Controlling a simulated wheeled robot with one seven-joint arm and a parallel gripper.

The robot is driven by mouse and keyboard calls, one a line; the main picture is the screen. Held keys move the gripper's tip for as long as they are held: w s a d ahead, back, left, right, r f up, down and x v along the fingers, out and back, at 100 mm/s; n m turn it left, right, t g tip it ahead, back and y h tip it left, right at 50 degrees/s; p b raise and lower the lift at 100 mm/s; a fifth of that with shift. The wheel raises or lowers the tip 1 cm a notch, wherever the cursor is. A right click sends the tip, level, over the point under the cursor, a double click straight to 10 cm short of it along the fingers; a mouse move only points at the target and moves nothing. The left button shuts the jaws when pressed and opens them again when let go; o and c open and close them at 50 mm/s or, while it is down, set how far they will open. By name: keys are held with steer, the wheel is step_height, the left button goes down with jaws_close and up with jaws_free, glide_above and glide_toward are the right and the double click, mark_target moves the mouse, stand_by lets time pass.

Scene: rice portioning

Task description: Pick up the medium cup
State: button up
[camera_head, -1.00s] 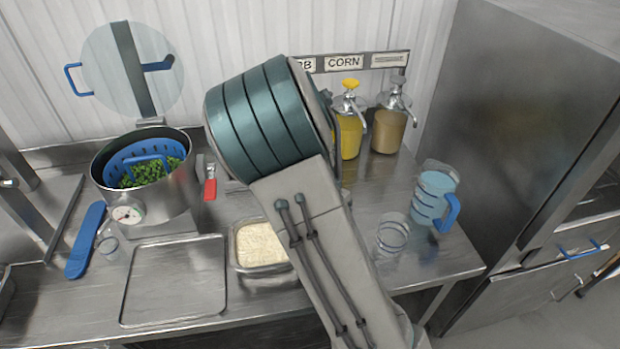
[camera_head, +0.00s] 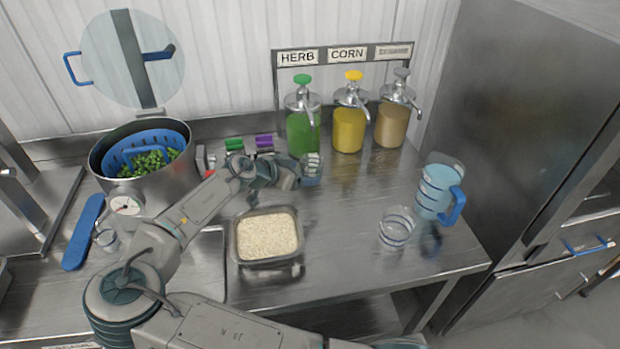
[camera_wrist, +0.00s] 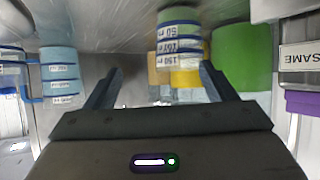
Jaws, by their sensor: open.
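A clear measuring cup (camera_head: 312,168) with white marks stands on the counter in front of the green dispenser; by size it appears to be the medium cup. In the wrist view the banded cup (camera_wrist: 179,45) shows ahead of my gripper (camera_wrist: 160,82), a little right of the middle between the fingers. My gripper (camera_head: 288,176) is open and empty, just left of that cup in the head view. A larger clear cup (camera_head: 397,230) with blue lines stands to the right.
A blue-marked jug (camera_head: 436,190) stands near the right edge. Green, yellow (camera_head: 348,128) and tan (camera_head: 391,125) dispensers line the back. A rice container (camera_head: 267,237) sits at the middle, and a pot (camera_head: 155,185) at left. The counter between rice and the larger cup is clear.

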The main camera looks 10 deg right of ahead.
mark_target(304, 172)
steer(key=shift+w+a+f+b, duration=0.2)
steer(key=shift+f+b, duration=0.05)
steer(key=shift+f, duration=0.15)
steer(key=shift+w+a+f+b, duration=0.15)
steer(key=shift+a+f+b, duration=0.05)
steer(key=shift+f, duration=0.15)
steer(key=shift+w+a+f+t+b, duration=0.15)
steer(key=shift+w+a+t+b, duration=0.2)
steer(key=shift+a+t, duration=0.15)
steer(key=shift+w+d, duration=0.2)
steer(key=shift+d, duration=0.1)
steer(key=p+x, duration=0.1)
steer(key=x, duration=0.2)
steer(key=p+x, duration=0.2)
steer(key=x, duration=0.1)
steer(key=shift+w+d+f, duration=0.1)
steer(key=shift+f, duration=0.3)
steer(key=c, duration=1.1)
steer(key=shift+c, duration=0.5)
steer(key=shift+r, duration=0.15)
